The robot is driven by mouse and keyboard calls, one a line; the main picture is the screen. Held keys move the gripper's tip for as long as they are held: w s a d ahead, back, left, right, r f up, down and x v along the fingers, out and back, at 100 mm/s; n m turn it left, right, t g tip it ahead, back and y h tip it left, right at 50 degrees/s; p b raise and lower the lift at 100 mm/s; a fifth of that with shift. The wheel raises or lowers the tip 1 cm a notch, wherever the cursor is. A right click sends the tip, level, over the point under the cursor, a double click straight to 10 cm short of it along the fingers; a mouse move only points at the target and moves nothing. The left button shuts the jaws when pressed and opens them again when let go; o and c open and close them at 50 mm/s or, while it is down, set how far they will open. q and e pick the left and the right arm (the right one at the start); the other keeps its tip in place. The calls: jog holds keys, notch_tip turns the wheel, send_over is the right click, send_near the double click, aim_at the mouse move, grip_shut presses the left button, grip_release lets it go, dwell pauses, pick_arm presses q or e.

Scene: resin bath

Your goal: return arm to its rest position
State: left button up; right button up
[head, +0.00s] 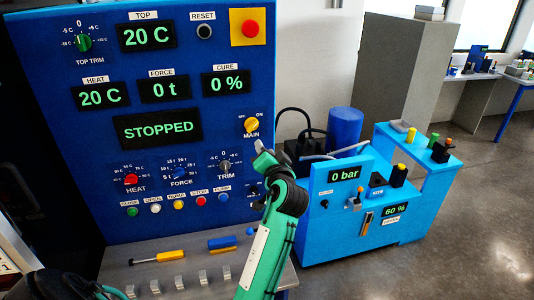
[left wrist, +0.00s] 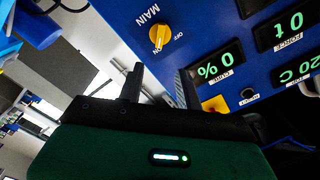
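My left arm, green and black, rises from the bottom of the head view in front of the blue control panel (head: 75,130). Its gripper (head: 264,152) is just below the yellow MAIN knob (head: 251,126). In the left wrist view the two dark fingers of the gripper (left wrist: 160,78) stand apart with nothing between them. The yellow MAIN knob (left wrist: 159,38) shows beyond the fingertips, apart from them. My right gripper is not in view.
The panel shows STOPPED (head: 158,130) and a red emergency button (head: 250,28). A grey ledge (head: 130,275) below carries a yellow-handled tool (head: 171,255) and a blue block (head: 221,242). A light-blue pump unit (head: 335,235) stands close on the right. Open floor (head: 480,220) lies beyond it.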

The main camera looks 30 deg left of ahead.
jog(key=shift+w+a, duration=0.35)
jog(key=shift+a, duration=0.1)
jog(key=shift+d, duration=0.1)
